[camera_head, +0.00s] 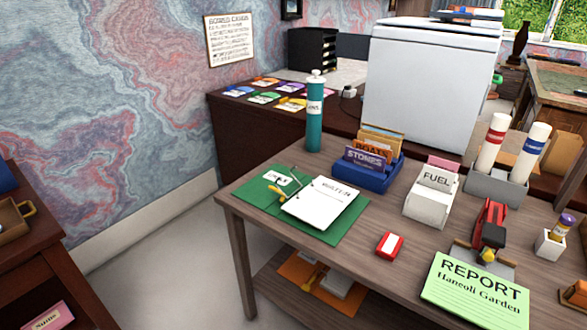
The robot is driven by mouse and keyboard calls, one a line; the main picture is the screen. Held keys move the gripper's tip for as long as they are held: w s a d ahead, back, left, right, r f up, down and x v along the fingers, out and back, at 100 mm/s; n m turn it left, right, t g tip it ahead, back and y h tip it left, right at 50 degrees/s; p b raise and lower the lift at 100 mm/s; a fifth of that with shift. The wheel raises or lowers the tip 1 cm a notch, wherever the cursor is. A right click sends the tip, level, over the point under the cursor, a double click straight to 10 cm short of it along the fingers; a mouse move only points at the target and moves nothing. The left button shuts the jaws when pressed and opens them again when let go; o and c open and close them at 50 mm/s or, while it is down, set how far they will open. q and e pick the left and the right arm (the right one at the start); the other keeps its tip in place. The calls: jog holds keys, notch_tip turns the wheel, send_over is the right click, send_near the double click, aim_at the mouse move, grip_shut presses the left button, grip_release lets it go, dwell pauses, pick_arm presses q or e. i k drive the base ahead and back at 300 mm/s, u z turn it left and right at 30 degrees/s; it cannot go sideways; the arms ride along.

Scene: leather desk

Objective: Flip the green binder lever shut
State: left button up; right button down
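The green binder (343,220) lies open and flat on the wooden desk, near its left front edge. White punched pages (318,203) lie on its right part, and a small white label (277,178) is on its left part. The lever (277,192) is a small yellow-tipped metal piece near the binder's middle, left of the pages. It appears to stick out to the left, but it is too small to tell its exact angle. Neither of my grippers is in view.
A teal bottle (315,120) stands behind the binder. A blue card holder (376,175), a white FUEL box (432,193) and a red-and-white box (390,245) are to the right. A green REPORT sheet (474,292) lies at front right. Floor left of the desk is clear.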

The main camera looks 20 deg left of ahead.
aim_at(271, 188)
jog(key=u, duration=1.15)
jog(key=i, duration=0.4)
jog(key=z, duration=1.65)
